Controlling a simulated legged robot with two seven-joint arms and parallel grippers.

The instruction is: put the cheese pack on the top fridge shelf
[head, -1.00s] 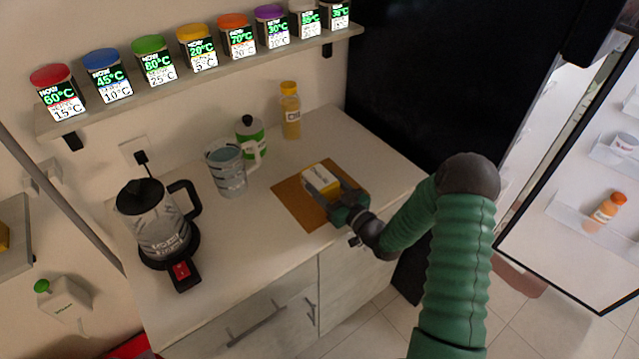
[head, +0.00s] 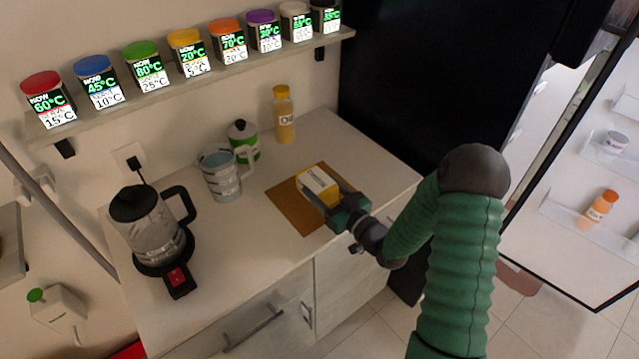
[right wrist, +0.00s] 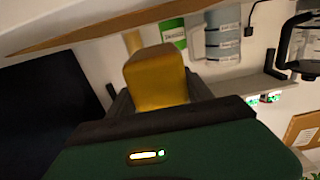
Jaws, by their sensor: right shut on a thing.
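The cheese pack (head: 317,184) is a yellow block with a white label, above the brown board (head: 296,211) on the counter. My right gripper (head: 328,198) is shut on it. In the right wrist view the yellow pack (right wrist: 156,77) sits between the dark fingers, and the board (right wrist: 100,30) shows apart from it. The fridge door (head: 570,190) stands open at the right, with door shelves in view. The fridge's inner shelves are hidden. My left gripper is not in view.
A kettle (head: 145,225), a glass jug (head: 219,175), a green-and-white container (head: 243,141) and a yellow-capped bottle (head: 284,118) stand on the counter (head: 350,150). A wall shelf (head: 190,86) carries several spice dispensers. The black fridge side (head: 420,85) rises right of the counter.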

